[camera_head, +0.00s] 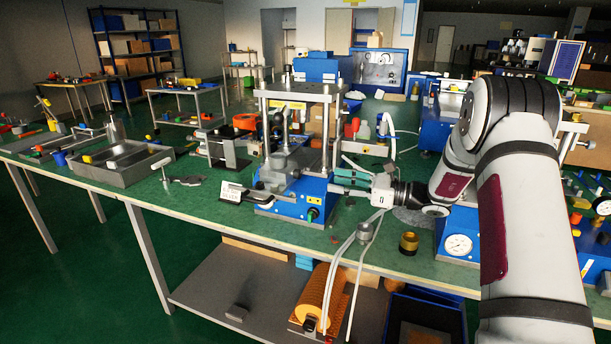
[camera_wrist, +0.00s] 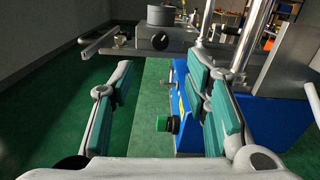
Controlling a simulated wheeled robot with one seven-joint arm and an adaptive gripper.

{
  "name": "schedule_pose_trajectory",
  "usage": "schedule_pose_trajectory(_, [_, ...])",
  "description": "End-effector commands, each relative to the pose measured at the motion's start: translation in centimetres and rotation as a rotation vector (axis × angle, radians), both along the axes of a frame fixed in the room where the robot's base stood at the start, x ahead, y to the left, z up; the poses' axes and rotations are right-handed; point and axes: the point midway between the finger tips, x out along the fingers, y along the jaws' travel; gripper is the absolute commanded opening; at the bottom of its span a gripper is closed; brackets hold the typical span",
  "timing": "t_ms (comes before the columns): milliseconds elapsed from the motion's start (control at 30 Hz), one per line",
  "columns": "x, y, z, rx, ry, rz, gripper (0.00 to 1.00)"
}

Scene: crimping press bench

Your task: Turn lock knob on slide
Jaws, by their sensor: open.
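The crimping press (camera_head: 300,150) stands on the green bench, with a blue base and upright steel columns. In the wrist view, a small dark round knob (camera_wrist: 160,41) with a light mark sits on the face of a grey metal slide block (camera_wrist: 185,40), beyond my fingertips. My gripper (camera_wrist: 162,72) is open, with teal pads on both fingers and nothing between them. In the head view my gripper (camera_head: 338,180) is beside the right side of the press base. The slide knob cannot be made out for sure in the head view. A green button (camera_wrist: 172,124) on the blue base shows between my fingers.
The press base and columns are close to my right finger in the wrist view. A small display unit (camera_head: 243,194) is left of the press. White hoses (camera_head: 350,243) hang at the bench front, with a brass cup (camera_head: 408,243) nearby. A grey tray (camera_head: 125,160) stands left.

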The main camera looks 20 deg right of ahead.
Motion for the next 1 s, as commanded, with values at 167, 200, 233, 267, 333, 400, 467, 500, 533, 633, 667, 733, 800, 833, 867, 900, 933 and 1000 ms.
schedule_pose_trajectory(167, [2.2, 3.1, 0.0, -0.001, -0.001, 0.004, 0.43])
schedule_pose_trajectory(200, [2.6, 3.8, 0.0, -0.001, -0.002, 0.004, 0.43])
schedule_pose_trajectory(233, [2.9, 4.2, 0.0, -0.001, -0.002, 0.004, 0.43])
schedule_pose_trajectory(267, [3.3, 4.7, 0.0, -0.001, -0.001, 0.005, 0.43])
schedule_pose_trajectory(333, [4.0, 5.6, 0.0, -0.001, -0.001, 0.003, 0.43])
schedule_pose_trajectory(400, [4.6, 6.5, 0.0, -0.002, -0.002, 0.004, 0.43])
schedule_pose_trajectory(467, [5.0, 7.0, 0.0, -0.001, -0.003, 0.002, 0.43])
schedule_pose_trajectory(500, [5.3, 7.3, 0.0, -0.002, -0.002, 0.002, 0.43])
schedule_pose_trajectory(533, [5.4, 7.5, 0.0, -0.002, -0.002, 0.002, 0.43])
schedule_pose_trajectory(633, [5.8, 8.0, 0.0, -0.001, -0.002, 0.001, 0.43])
schedule_pose_trajectory(667, [5.8, 8.0, 0.0, -0.001, -0.002, 0.001, 0.43])
schedule_pose_trajectory(733, [5.9, 8.1, 0.1, -0.001, -0.002, 0.0, 0.43])
schedule_pose_trajectory(800, [5.9, 8.2, 0.1, -0.001, -0.002, 0.0, 0.43])
schedule_pose_trajectory(833, [5.9, 8.2, 0.1, -0.001, -0.002, 0.0, 0.43])
schedule_pose_trajectory(867, [5.9, 8.2, 0.1, -0.001, -0.002, 0.0, 0.43])
schedule_pose_trajectory(900, [5.9, 8.2, 0.1, -0.001, -0.002, 0.0, 0.43])
schedule_pose_trajectory(933, [5.9, 8.2, 0.1, -0.001, -0.002, 0.0, 0.43])
schedule_pose_trajectory(1000, [5.9, 8.1, 0.1, -0.001, -0.002, 0.0, 0.34])
